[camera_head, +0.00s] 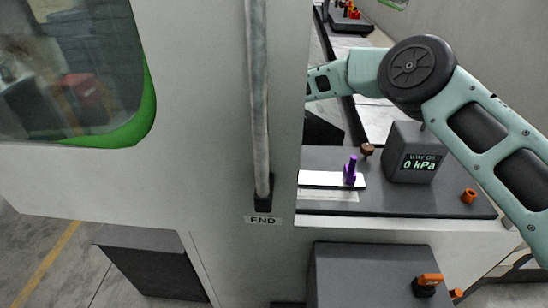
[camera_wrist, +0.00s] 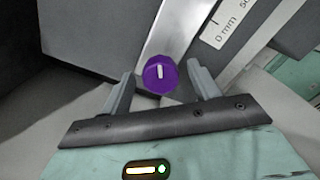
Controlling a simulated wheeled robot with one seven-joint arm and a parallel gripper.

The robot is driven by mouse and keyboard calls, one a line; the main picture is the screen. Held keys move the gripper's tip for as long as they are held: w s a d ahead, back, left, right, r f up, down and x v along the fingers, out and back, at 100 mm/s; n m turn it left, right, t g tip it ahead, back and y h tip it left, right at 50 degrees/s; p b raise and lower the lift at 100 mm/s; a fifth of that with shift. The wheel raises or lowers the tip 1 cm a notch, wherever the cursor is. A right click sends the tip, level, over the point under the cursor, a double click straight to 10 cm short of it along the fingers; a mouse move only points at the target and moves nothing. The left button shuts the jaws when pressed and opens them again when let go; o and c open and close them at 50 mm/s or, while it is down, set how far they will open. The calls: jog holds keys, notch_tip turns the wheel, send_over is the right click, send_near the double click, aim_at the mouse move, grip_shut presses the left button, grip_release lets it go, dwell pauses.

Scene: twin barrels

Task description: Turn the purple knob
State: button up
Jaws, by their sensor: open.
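The purple knob (camera_head: 351,170) stands upright on a light metal strip on the dark bench top in the head view. In the wrist view the purple knob (camera_wrist: 160,74) shows from its end as a round purple face with a white mark. My gripper (camera_wrist: 157,78) is open in the wrist view, with one grey finger on each side of the knob in the picture. I cannot tell whether the fingers touch it or how far above it they are. In the head view my gripper is hidden behind the grey panel.
A grey box (camera_head: 412,153) with a display reading "0 kPa" stands right of the knob. A brown knob (camera_head: 367,149) and an orange knob (camera_head: 468,196) are nearby. A grey panel with a vertical bar (camera_head: 258,95) and an "END" label stands to the left. A scale plate (camera_wrist: 232,20) lies beside the strip.

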jog(key=c, duration=1)
jog(key=shift+o, duration=0.2)
jog(key=m+b, duration=0.3)
jog(key=m, duration=0.1)
jog(key=shift+f+m+b, duration=0.1)
jog(key=shift+m+b, duration=0.2)
jog(key=shift+b, duration=0.1)
jog(key=m+b, duration=0.2)
jog(key=m, duration=0.2)
jog(key=shift+s+m, duration=0.1)
jog(key=shift+m, duration=0.2)
jog(key=m+b, duration=0.1)
jog(key=m, duration=0.2)
jog(key=shift+m, duration=0.3)
jog(key=m, duration=0.3)
jog(key=shift+m+b, duration=0.3)
jog(key=m, duration=0.6)
jog(key=shift+r+y, duration=0.2)
jog(key=shift+y, duration=0.1)
jog(key=shift+m, duration=0.3)
